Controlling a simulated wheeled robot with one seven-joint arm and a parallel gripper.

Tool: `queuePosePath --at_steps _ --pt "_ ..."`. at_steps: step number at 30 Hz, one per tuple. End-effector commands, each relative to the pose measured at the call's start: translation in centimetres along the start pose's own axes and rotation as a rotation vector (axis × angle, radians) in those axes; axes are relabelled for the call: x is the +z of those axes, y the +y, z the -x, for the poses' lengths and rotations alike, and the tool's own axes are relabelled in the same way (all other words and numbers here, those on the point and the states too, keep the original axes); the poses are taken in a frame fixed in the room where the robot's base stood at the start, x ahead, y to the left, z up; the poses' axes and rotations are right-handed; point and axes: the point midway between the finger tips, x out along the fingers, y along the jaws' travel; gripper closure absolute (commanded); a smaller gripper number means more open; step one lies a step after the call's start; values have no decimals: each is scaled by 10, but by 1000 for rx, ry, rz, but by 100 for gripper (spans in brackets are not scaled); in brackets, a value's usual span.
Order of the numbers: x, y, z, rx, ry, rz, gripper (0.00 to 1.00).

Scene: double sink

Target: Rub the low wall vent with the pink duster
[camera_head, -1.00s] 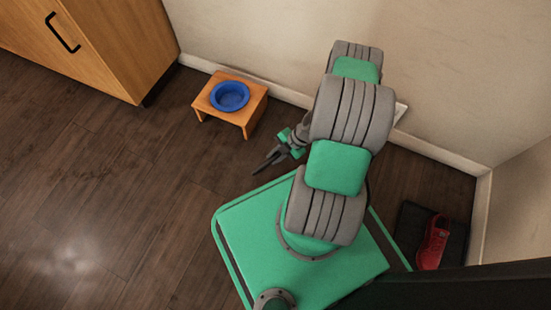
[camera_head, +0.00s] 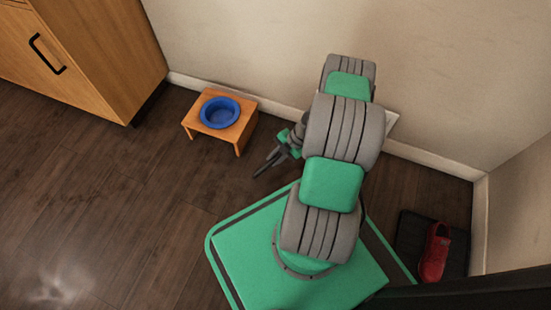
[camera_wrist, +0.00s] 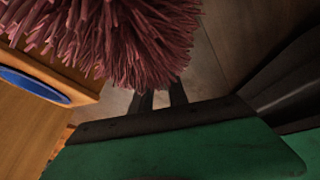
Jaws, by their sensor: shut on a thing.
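The pink duster (camera_wrist: 125,40) fills the top of the wrist view with its shaggy head. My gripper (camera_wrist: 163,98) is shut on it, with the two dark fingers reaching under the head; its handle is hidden. In the head view my gripper (camera_head: 268,163) hangs low over the floor, right of the small wooden stand, and I cannot make out the duster there. A pale edge, apparently the low wall vent (camera_head: 393,122), shows on the wall just above the baseboard, mostly hidden behind my arm. My gripper is apart from it.
The wooden stand (camera_head: 241,135) with a blue bowl (camera_head: 220,112) stands near the wall. A wooden cabinet (camera_head: 95,65) is at the upper left. A red shoe (camera_head: 434,252) lies on a dark mat (camera_head: 405,238) at the right. The floor at left is clear.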

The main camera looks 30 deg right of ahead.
Motion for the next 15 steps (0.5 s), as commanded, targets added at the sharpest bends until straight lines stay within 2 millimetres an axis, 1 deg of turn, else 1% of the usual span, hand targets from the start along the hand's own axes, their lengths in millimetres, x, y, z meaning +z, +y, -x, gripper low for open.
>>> queuePosePath --at_steps 15 --pt "6 3 2 1 -1 0 100"
